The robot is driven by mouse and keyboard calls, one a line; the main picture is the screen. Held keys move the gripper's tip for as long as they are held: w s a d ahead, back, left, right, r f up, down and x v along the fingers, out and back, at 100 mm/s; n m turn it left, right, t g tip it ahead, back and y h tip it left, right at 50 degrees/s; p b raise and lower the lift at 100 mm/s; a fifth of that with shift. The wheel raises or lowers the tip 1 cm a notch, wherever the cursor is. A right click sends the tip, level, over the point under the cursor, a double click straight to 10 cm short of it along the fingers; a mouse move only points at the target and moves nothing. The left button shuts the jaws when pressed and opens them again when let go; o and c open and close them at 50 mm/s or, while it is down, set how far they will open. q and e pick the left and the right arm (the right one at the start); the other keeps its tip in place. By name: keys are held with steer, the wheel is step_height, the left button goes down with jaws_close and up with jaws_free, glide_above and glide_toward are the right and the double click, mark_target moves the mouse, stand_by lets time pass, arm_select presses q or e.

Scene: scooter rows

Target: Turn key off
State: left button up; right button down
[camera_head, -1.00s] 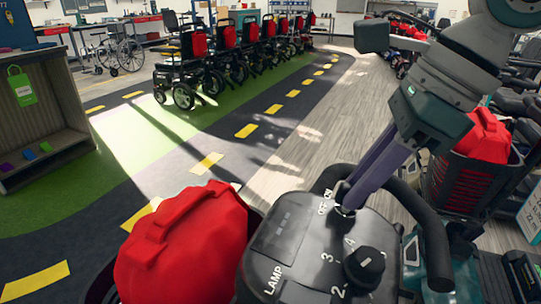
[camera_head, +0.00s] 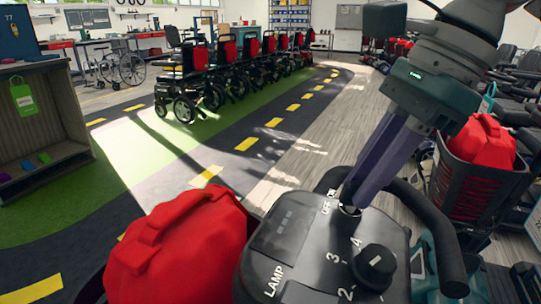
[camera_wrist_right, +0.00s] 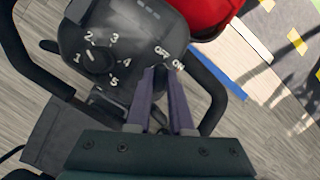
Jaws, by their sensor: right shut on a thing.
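The scooter's control panel (camera_head: 315,245) is dark, with OFF and ON marks at its far end, a numbered dial and the word LAMP. My right gripper (camera_head: 352,200) reaches down to the key switch beside the OFF and ON marks. Its purple fingers are shut on the key, which they mostly hide. In the right wrist view the gripper (camera_wrist_right: 165,75) also meets the panel (camera_wrist_right: 125,40) by these marks. I cannot tell which mark the key points at. My left gripper is not in view.
Black handlebars (camera_head: 440,240) curve around the panel. A red bag (camera_head: 180,245) sits in front of the panel at the left. The numbered dial (camera_head: 375,265) stands close to the gripper. Another scooter's basket with a red bag (camera_head: 482,143) is at the right. Wheelchairs line the back.

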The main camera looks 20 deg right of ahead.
steer(key=c, duration=0.8)
jaws_free()
steer(key=v, duration=1)
steer(key=shift+p, duration=0.35)
